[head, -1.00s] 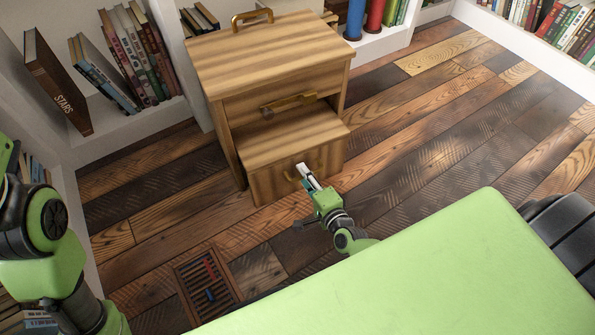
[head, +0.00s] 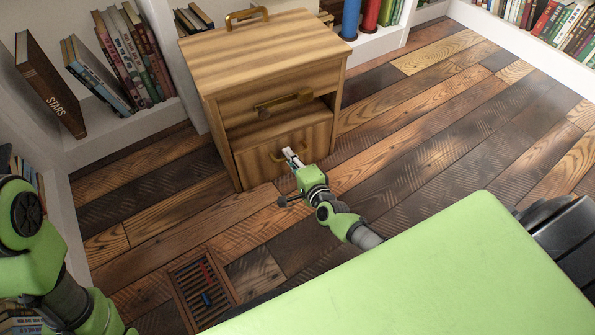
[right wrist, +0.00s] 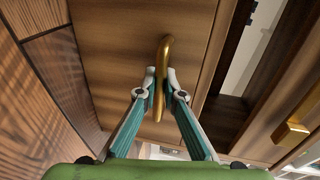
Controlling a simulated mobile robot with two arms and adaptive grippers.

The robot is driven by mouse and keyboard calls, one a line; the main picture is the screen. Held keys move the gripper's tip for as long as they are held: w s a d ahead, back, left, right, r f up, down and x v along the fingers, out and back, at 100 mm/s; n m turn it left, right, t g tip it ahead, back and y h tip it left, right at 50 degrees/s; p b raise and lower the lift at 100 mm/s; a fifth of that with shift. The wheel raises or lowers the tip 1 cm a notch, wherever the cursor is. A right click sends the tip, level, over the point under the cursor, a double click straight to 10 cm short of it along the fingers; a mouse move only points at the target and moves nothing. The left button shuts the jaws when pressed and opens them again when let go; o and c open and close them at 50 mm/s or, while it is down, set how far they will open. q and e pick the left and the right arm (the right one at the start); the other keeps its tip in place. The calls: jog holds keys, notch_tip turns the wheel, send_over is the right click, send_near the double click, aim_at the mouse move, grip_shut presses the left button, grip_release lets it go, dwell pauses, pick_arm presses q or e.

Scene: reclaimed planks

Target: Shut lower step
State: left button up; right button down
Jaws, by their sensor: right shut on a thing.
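The lower step (head: 258,163) is a wooden drawer-like box at the bottom of a small wooden cabinet (head: 262,49).
A brass bar handle (head: 284,102) sits on the cabinet's upper front, and another (head: 246,15) is on top. White bookshelves (head: 130,130) stand behind and left. A floor grate (head: 203,290) lies at lower left. The plank floor (head: 430,130) to the right is clear.

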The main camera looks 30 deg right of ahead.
jog(key=shift+w, duration=0.35)
jog(key=shift+r, duration=0.1)
jog(key=c, duration=2.3)
grip_release()
jog(key=shift+c, duration=0.2)
jog(key=shift+o, duration=0.9)
jog(key=shift+w, duration=0.1)
jog(key=shift+s, duration=0.45)
jog(key=v, duration=1.1)
